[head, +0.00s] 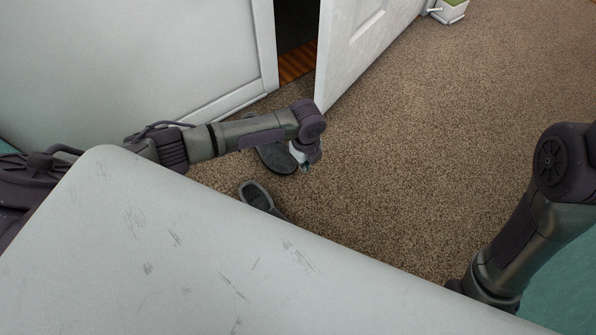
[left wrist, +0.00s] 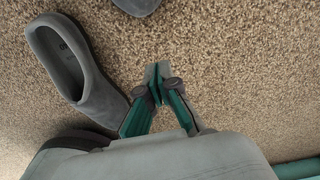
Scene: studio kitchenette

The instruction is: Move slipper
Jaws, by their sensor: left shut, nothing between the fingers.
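Two grey slippers lie on the carpet. The farther slipper (head: 274,158) is partly behind my left arm in the head view. The nearer slipper (head: 256,195) is partly hidden at its lower end. My left gripper (head: 305,164) points down beside the farther slipper, on its right. In the left wrist view, one slipper (left wrist: 72,62) lies upright to the left of the closed fingertips (left wrist: 157,76), with its opening showing. Part of another slipper (left wrist: 137,5) shows at the top edge. The left gripper is shut and empty. My right gripper is out of view.
An open white door (head: 362,40) stands behind the left gripper, next to a dark doorway. A white wall (head: 130,60) runs along the left. A small white planter (head: 449,12) is at the top right. Brown carpet (head: 430,130) is clear to the right.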

